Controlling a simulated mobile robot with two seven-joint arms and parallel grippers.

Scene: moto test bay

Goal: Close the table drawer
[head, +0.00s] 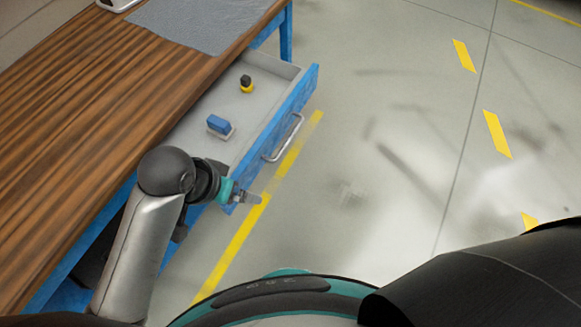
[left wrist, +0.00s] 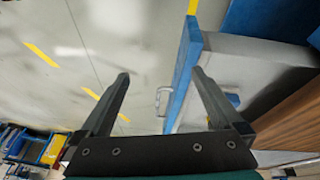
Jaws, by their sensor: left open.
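The table drawer (head: 294,105) stands pulled out from under the wooden-topped table (head: 95,110) in the head view. Its blue front carries a metal bar handle (head: 284,138). Inside lie a blue block-like item (head: 218,125) and a small yellow and black item (head: 246,84). My left gripper (head: 256,198) is at the drawer's near front corner, open. In the left wrist view its two fingers (left wrist: 162,82) are spread, with the blue drawer front (left wrist: 184,75) and handle (left wrist: 163,101) showing between them. I cannot tell whether a finger touches the drawer. My right gripper is not in view.
A grey mat (head: 200,20) lies on the table's far end. A blue table leg (head: 286,35) stands behind the drawer. The floor right of the drawer is open, with yellow markings (head: 497,134). Blue and yellow shelving (left wrist: 35,148) shows in the left wrist view.

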